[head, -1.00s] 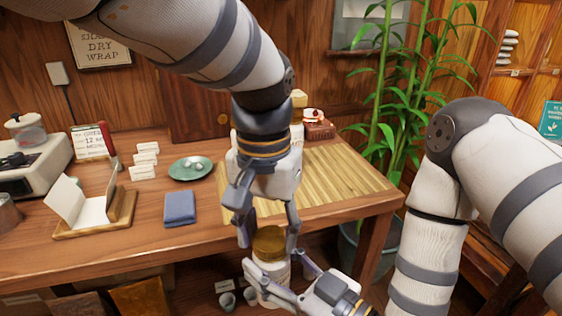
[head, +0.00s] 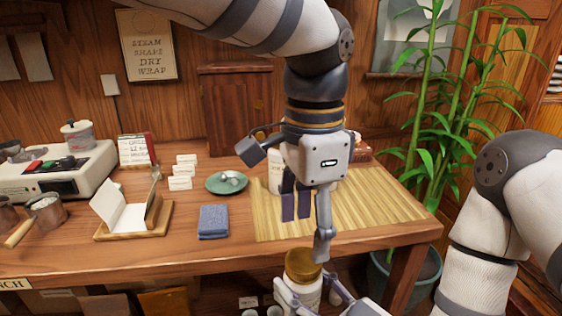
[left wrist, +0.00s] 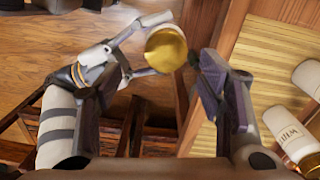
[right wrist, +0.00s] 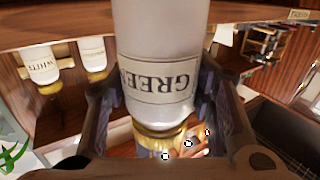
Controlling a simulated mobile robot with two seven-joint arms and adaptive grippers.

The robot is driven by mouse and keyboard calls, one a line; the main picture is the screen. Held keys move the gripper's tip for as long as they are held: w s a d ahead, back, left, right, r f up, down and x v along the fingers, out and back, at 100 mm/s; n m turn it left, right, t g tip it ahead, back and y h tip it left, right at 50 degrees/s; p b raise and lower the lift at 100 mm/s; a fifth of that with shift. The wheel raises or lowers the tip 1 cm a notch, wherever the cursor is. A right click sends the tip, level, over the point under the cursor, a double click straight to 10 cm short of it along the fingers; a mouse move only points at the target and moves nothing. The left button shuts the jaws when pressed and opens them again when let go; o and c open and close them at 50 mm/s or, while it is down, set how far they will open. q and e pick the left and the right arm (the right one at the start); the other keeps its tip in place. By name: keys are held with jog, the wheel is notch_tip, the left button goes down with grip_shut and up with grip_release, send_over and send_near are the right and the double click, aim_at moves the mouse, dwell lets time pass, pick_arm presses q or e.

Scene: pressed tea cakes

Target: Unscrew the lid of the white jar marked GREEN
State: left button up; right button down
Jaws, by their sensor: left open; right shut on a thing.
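The white jar marked GREEN (right wrist: 160,60) is held upright in front of the table's front edge, its gold lid (head: 303,264) on top. The lid also shows in the left wrist view (left wrist: 166,50). My right gripper (head: 312,296) is shut on the jar's body, a finger on each side; the right wrist view shows the label between the fingers. My left gripper (head: 306,222) is open and empty above the lid, apart from it, with one finger reaching lower in the head view. The jar's lower part is out of the head view.
White jars, one marked WHITE (right wrist: 40,62), stand on the bamboo mat (head: 375,205), partly behind my left gripper in the head view. A blue cloth (head: 213,222), green plate (head: 227,183) and wooden stand (head: 135,220) are to the left. A potted bamboo (head: 430,130) stands right of the table.

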aim_at(304, 260)
pick_arm(q)
jog(key=m, duration=0.3)
jog(key=r+m, duration=0.1)
jog(key=shift+w+m, duration=0.25)
jog(key=shift+m, duration=0.15)
jog(key=shift+w+a+m, duration=0.1)
jog(key=shift+m, duration=0.5)
notch_tip(304, 260, down, 8)
jog(key=shift+r, duration=0.15)
jog(key=c, duration=1.2)
jog(key=n, duration=0.5)
jog(key=shift+n, duration=0.4)
jog(key=n, duration=0.8)
jog(key=shift+n, duration=0.4)
